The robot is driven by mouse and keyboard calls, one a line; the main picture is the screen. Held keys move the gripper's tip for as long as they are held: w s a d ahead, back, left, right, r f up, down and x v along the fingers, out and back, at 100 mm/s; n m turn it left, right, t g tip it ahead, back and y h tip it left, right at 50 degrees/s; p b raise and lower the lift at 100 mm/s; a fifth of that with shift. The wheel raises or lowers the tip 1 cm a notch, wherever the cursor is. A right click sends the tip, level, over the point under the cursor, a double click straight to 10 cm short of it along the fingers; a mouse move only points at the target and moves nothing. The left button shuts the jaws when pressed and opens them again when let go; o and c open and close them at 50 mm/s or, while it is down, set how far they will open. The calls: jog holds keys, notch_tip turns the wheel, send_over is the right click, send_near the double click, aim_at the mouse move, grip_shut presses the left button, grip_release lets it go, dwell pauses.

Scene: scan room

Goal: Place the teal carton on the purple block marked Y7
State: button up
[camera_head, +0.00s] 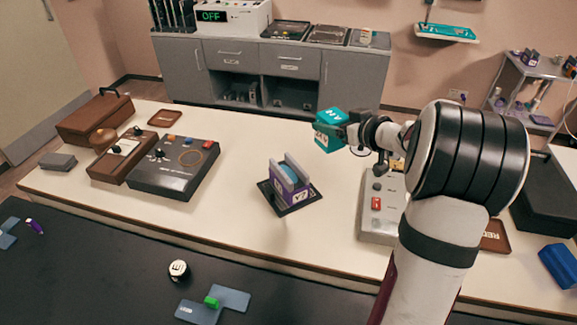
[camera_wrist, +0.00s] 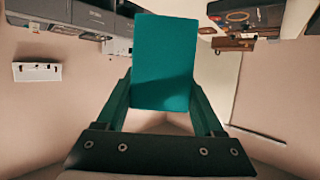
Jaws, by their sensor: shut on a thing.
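The teal carton (camera_head: 329,130) is held in the air above the white table in the head view. My gripper (camera_head: 343,131) is shut on it from the right side. In the wrist view the carton (camera_wrist: 166,62) fills the space between the two fingers of my gripper (camera_wrist: 165,100). The purple block marked Y7 (camera_head: 292,197) stands on a dark square base on the table, below and left of the carton. Two grey upright walls and a blue rounded shape between them show on its top. The carton is apart from the block.
A dark control box (camera_head: 174,167) and a brown box (camera_head: 123,155) stand left on the white table (camera_head: 235,210). A grey box with a red button (camera_head: 378,207) stands right of the block. A black counter (camera_head: 110,280) in front holds a white cylinder (camera_head: 179,270).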

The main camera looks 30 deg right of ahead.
jog(key=w+a+f, duration=0.6)
jog(key=w+f, duration=0.3)
jog(key=f, duration=0.1)
jog(key=shift+w+f, duration=0.15)
jog(key=shift+f, duration=0.25)
jog(key=shift+a+f, duration=0.1)
jog(key=shift+f, duration=0.15)
jog(key=shift+f, duration=0.3)
jog(key=o, duration=1.3)
jog(key=shift+o, duration=0.2)
